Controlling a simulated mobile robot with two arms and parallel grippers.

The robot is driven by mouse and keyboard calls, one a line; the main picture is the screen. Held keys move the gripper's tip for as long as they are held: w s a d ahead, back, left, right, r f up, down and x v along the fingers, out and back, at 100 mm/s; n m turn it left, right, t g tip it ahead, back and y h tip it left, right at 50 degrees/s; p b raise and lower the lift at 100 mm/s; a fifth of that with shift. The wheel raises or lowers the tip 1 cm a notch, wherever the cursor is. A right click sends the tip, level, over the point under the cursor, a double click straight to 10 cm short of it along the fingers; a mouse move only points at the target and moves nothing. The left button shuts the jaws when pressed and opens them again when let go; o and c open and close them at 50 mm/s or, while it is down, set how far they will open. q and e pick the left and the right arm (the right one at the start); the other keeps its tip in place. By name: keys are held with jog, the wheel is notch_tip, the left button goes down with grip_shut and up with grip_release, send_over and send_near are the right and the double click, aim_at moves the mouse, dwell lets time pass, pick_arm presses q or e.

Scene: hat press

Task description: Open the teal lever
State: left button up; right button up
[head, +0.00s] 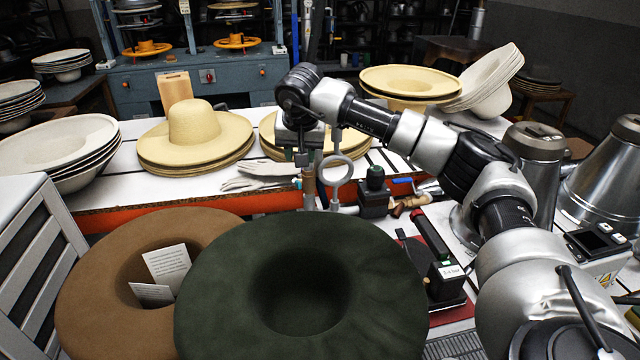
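My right gripper (318,158) hangs at the end of the arm that comes in from the right. Its fingers look apart and point down, just above a fitting with a pale ring (336,170) and a brown upright handle (308,187). I cannot tell whether a finger touches this fitting. No clearly teal lever stands out. A dark green-topped knob (375,178) sits on a black block just right of the ring, and a small blue piece (402,181) lies beside it. My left gripper is not in view.
A dark green hat (390,290) and a brown hat (95,285) fill the front. Straw hats (195,125) and white gloves (262,175) lie on the white table behind. A black hand tool (432,240) lies on the right, near metal cones (610,170).

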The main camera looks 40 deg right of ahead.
aim_at(299, 182)
jog(key=w+f+n, duration=0.1)
jog(key=f, duration=0.2)
jog(key=w+f+n+p, duration=0.1)
jog(key=f, duration=0.2)
jog(key=w+d+f, duration=0.1)
jog(key=f, duration=0.3)
jog(key=shift+f+n+t, duration=0.1)
jog(key=shift+n+t, duration=0.2)
jog(key=shift+n, duration=0.1)
grip_shut()
